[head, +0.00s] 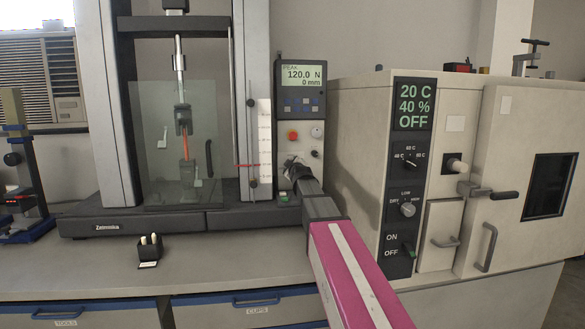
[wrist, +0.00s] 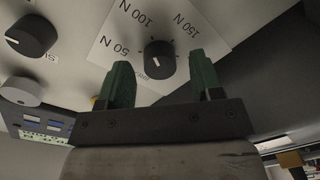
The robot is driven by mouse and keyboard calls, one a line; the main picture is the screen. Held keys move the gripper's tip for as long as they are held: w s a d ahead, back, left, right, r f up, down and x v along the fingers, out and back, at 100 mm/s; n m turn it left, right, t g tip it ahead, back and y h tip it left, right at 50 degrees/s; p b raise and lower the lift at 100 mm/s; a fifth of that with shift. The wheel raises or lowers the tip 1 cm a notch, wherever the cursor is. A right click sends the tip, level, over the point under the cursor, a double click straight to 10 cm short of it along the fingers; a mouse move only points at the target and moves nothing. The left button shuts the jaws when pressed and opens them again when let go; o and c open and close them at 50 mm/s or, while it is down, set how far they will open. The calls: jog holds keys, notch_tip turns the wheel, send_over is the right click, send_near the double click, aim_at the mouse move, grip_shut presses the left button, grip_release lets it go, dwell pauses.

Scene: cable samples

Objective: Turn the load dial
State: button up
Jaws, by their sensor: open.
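The load dial (wrist: 160,60) is a dark round knob with a pale pointer mark, on a white plate (wrist: 104,43) marked 50 N, 100 N and 150 N. In the wrist view the plate appears upside down. My gripper (wrist: 161,72) is open, with one green finger at each side of the dial. I cannot tell whether the fingertips reach around it or stop short of it. In the head view my gripper (head: 294,170) is at the tester's control panel and hides the dial there. The tester's display (head: 301,76) reads PEAK 120.0 N, 0 mm.
Another dark knob (wrist: 31,36) and a grey round knob (wrist: 20,92) sit beside the plate. A red button (head: 293,134) is above my gripper. The climate chamber (head: 355,140) stands close on the right. A small black holder (head: 149,250) stands on the bench front.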

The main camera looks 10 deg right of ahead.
jog(key=s, duration=1)
jog(key=shift+s+r, duration=0.2)
jog(key=shift+s, duration=0.2)
jog(key=shift+d, duration=0.1)
